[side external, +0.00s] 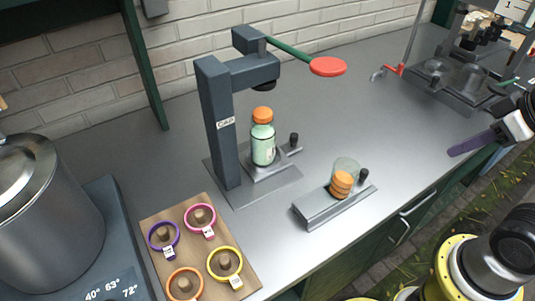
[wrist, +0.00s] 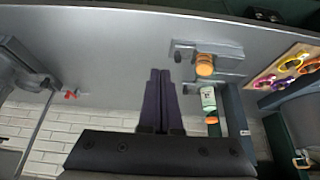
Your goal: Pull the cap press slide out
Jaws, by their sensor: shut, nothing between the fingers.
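The cap press (side external: 222,130) is a dark grey column marked CAP, with a green lever ending in a red pad (side external: 328,66). A pale green bottle (side external: 263,150) with an orange cap stands upright on the press slide (side external: 268,170), beneath the press head. The slide's black knob (side external: 294,138) is on its right side. My gripper (side external: 452,152) has purple fingers, shut and empty, at the far right, well apart from the press. In the wrist view my gripper (wrist: 160,72) points out over the counter, with the bottle (wrist: 208,98) to its right.
A grey cap holder (side external: 330,205) with stacked orange caps and a black knob stands in front of the press. A wooden board (side external: 222,262) with coloured rings and a metal churn (side external: 45,210) are at left. Another apparatus (side external: 460,85) stands at back right.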

